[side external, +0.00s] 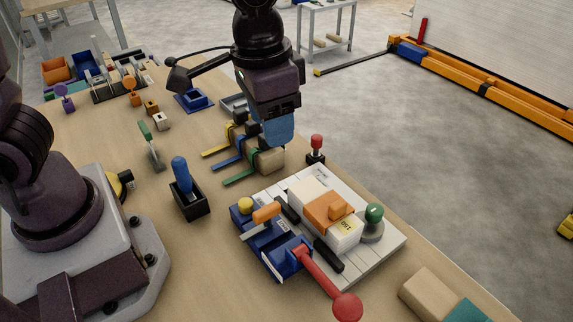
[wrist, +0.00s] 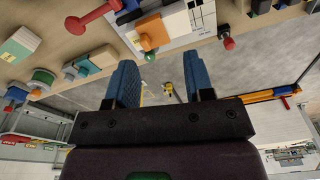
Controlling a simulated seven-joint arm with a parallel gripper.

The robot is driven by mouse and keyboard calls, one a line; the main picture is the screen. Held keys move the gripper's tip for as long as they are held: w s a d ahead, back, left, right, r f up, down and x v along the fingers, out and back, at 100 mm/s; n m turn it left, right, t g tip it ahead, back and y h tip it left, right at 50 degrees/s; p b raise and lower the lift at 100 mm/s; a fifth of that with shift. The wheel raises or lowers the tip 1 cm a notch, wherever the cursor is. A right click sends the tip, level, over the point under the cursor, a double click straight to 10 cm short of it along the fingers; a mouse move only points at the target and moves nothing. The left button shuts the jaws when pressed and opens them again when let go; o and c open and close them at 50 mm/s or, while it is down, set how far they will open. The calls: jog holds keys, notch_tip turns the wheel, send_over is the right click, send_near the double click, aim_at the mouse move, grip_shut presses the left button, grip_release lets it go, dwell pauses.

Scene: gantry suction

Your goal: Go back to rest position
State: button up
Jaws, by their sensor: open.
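My gripper (side external: 279,130) points down over the far-middle part of the workbench in the side view, with its blue fingertips beside and slightly above a tan block (side external: 270,160). In the wrist view my gripper (wrist: 160,85) shows two blue fingers spread apart, with nothing held between them. Whether the fingertips touch the tan block cannot be told.
A white slatted board (side external: 385,243) carries an orange-and-white block (side external: 328,212), a blue clamp with a red lever (side external: 328,280) and a green knob (side external: 375,212). A blue-handled joystick (side external: 182,175), a red-knobbed post (side external: 317,145) and yellow, blue and green bars (side external: 228,165) stand nearby.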

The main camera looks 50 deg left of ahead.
jog(key=s+a+r+n+t, duration=0.2)
jog(key=s+a+r+t, duration=0.2)
jog(key=s+a+r, duration=0.4)
jog(key=s+a, duration=0.3)
jog(key=shift+a+r+t, duration=0.25)
jog(key=shift+r+t, duration=0.05)
jog(key=shift+r, duration=0.1)
